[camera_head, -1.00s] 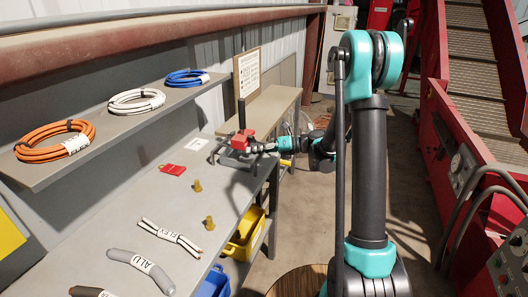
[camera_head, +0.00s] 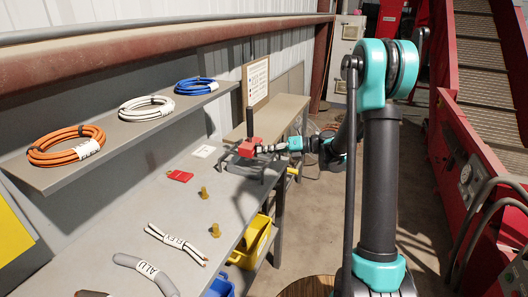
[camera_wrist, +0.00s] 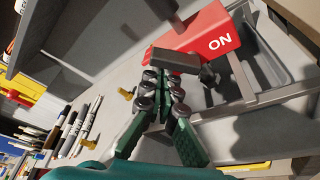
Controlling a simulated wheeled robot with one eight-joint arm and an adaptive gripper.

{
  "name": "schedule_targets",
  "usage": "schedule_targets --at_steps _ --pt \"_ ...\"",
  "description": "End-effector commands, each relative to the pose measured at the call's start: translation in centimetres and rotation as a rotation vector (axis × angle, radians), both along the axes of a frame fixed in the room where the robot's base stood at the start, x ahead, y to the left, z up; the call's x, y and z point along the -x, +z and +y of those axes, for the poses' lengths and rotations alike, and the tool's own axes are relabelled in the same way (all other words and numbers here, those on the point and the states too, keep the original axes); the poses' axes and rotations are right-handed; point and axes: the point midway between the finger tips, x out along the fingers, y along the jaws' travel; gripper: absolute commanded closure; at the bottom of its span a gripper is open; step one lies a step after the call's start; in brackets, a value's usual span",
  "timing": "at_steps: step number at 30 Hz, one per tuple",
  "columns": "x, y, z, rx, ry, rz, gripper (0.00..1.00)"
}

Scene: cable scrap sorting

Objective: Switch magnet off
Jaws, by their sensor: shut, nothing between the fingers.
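The magnet is a red block (camera_head: 248,148) with a black upright handle (camera_head: 250,122), on a grey metal frame (camera_head: 228,165) at the bench's far end. In the wrist view, the red block (camera_wrist: 206,36) has a face reading "ON" in white. My gripper (camera_head: 266,148) is at the red block's right side in the head view. In the wrist view my gripper (camera_wrist: 172,76) has its green fingers together, with nothing seen held. A dark grey bar (camera_wrist: 175,59) lies at the fingertips against the red block; I cannot tell whether the fingers touch it.
A red tag (camera_head: 180,176) and brass pieces (camera_head: 204,193) lie on the bench. Nearer are a FLEX cable bundle (camera_head: 176,243) and a grey ALU cable (camera_head: 146,272). Cable coils sit on the shelf (camera_head: 60,177). A yellow bin (camera_head: 254,244) and a blue bin (camera_head: 220,287) stand below the bench edge.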

Motion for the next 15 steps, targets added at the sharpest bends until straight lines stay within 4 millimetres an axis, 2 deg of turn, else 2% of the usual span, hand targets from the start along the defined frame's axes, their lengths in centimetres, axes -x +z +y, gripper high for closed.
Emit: schedule_targets --at_steps 15 --pt "-0.27 0.43 -0.11 0.000 0.000 0.000 1.00"
